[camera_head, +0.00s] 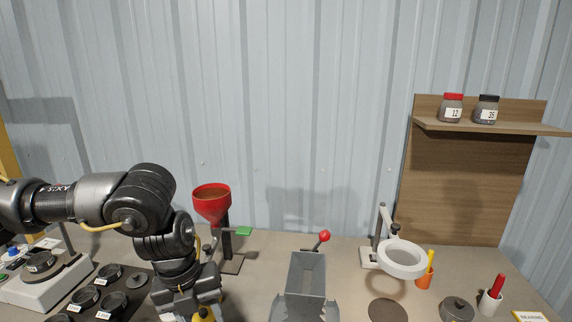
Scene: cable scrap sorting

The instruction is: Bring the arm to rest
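My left arm enters from the left, bends at the elbow and points down towards the bench (350,250). The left gripper (190,302) is at the bottom edge of the picture, and its fingertips are cut off, so I cannot see whether it is open or holds something. A small yellow part shows beside it at the bottom edge. My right arm and gripper are not in view.
Near the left arm stand a red funnel (211,203) on a stand and a dark tray (137,299) with several round dishes. A grey trough (305,275), a white ring lamp (402,260), cups and a wooden shelf (490,127) with two jars are to the right.

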